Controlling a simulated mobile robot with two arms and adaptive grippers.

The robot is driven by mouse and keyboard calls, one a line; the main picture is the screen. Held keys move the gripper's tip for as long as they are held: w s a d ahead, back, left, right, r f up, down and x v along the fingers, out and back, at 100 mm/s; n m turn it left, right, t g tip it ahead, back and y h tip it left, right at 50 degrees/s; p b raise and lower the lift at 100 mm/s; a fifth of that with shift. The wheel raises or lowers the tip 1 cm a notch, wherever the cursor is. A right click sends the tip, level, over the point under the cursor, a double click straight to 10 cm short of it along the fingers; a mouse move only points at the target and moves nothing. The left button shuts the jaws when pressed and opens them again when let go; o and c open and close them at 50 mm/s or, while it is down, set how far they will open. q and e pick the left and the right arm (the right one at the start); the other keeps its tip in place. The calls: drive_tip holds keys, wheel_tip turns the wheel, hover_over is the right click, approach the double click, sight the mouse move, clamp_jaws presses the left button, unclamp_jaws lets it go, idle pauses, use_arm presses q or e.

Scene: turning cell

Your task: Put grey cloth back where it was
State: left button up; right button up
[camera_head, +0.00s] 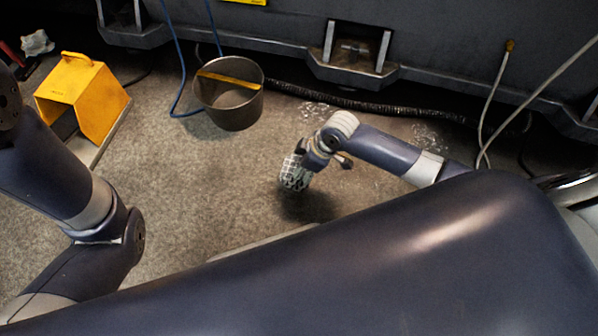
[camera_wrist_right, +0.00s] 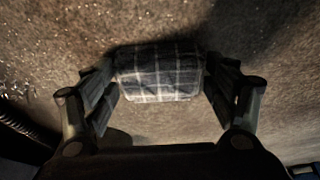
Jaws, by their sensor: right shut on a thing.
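The grey cloth (camera_wrist_right: 158,72) is a checked bundle with pale lines. In the right wrist view it sits between the two fingers of my right gripper (camera_wrist_right: 160,88), which is shut on it. In the head view the cloth (camera_head: 294,174) hangs below the right gripper (camera_head: 304,162), above the floor, with a dark shadow beneath. My left arm comes in at the left of the head view; its gripper is not in the picture.
A round metal bucket (camera_head: 232,108) with a yellow bar stands on the floor behind the cloth. A yellow box-shaped cover (camera_head: 84,95) is at the left. Floor around the cloth is clear.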

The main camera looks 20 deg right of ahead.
idle(0.3)
drive_tip(key=shift+f, duration=0.2)
drive_tip(key=o, duration=1)
drive_tip(key=shift+o, duration=0.2)
